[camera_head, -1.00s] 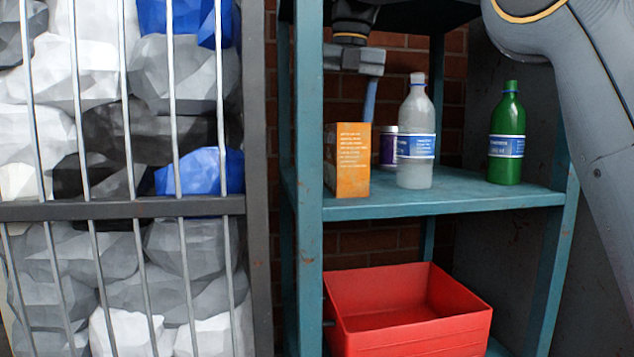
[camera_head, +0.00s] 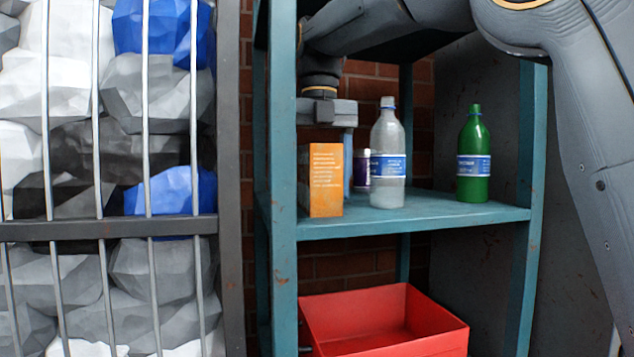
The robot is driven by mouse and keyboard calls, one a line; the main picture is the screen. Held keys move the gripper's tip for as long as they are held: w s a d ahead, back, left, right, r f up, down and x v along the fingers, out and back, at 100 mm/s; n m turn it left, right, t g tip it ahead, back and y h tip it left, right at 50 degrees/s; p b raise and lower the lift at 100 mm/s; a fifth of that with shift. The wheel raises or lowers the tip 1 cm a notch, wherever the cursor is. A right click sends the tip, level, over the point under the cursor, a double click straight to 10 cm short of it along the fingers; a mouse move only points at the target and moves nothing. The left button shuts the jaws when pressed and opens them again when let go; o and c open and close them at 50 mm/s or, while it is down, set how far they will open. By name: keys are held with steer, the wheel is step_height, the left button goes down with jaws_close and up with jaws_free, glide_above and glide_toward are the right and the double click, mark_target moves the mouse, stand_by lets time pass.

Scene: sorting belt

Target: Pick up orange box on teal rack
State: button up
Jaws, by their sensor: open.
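The orange box (camera_head: 325,182) stands upright on the middle shelf of the teal rack (camera_head: 430,216), near its left post. Lines of print show on its front. My gripper (camera_head: 328,113) points down directly above and partly behind the box. One finger shows just right of the box, reaching down beside it; the other is hidden by the box or the post. The jaws are open, and I cannot tell whether a finger touches the box.
A red bin (camera_head: 385,325) sits below. A barred cage (camera_head: 110,228) of lumpy blocks stands left.

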steer(key=shift+f, duration=0.8)
steer(key=c, duration=1.1)
steer(key=shift+r, duration=0.25)
steer(key=shift+r+p, duration=1.55)
steer(key=shift+p, duration=1.05)
